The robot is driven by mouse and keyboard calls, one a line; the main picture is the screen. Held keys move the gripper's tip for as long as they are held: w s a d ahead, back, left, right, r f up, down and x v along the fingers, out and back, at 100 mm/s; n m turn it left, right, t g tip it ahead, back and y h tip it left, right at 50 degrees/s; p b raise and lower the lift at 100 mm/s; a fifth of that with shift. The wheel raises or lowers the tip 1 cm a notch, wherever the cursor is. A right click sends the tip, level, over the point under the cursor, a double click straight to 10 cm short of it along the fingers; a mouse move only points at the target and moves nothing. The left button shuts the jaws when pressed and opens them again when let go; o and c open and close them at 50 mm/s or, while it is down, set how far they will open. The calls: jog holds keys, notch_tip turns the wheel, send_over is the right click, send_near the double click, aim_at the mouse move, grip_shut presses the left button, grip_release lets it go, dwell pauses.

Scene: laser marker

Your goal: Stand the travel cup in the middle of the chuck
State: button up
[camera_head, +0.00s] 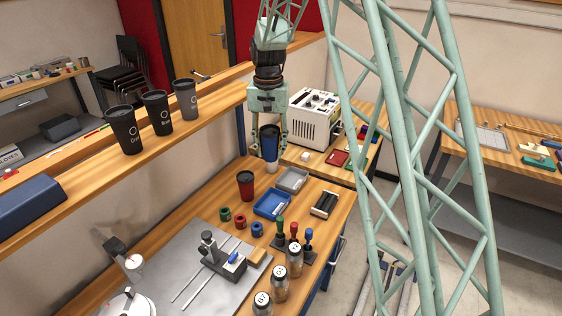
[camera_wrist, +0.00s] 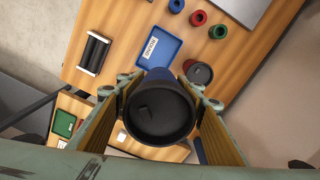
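The travel cup (camera_head: 269,143) is blue with a black lid and hangs upright in my gripper (camera_head: 269,136), above the back end of the workbench. In the wrist view its black lid (camera_wrist: 158,118) faces the camera, with the fingers of my gripper (camera_wrist: 160,100) on both sides of it. Its underside is hidden in that view. A round pale device (camera_head: 128,303), possibly the chuck, is at the bottom left on the grey plate (camera_head: 195,273), partly cut off by the frame edge. I cannot tell its middle clearly.
A red cup (camera_head: 246,185), blue tray (camera_head: 272,204) and grey tray (camera_head: 292,180) stand near the held cup. Several coloured rings, stamps and jars occupy the bench. A vice-like fixture (camera_head: 222,256) stands on the plate. Black cups (camera_head: 156,112) line the raised shelf at left.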

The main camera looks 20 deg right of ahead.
aim_at(264, 144)
jog(key=shift+s+a+r+n, duration=0.1)
jog(key=shift+a+r+n, duration=0.45)
jog(key=shift+r, duration=0.25)
jog(key=shift+a+r+n, duration=0.45)
jog(key=shift+a+r, duration=0.1)
jog(key=shift+r, duration=0.2)
jog(key=shift+s+a, duration=0.1)
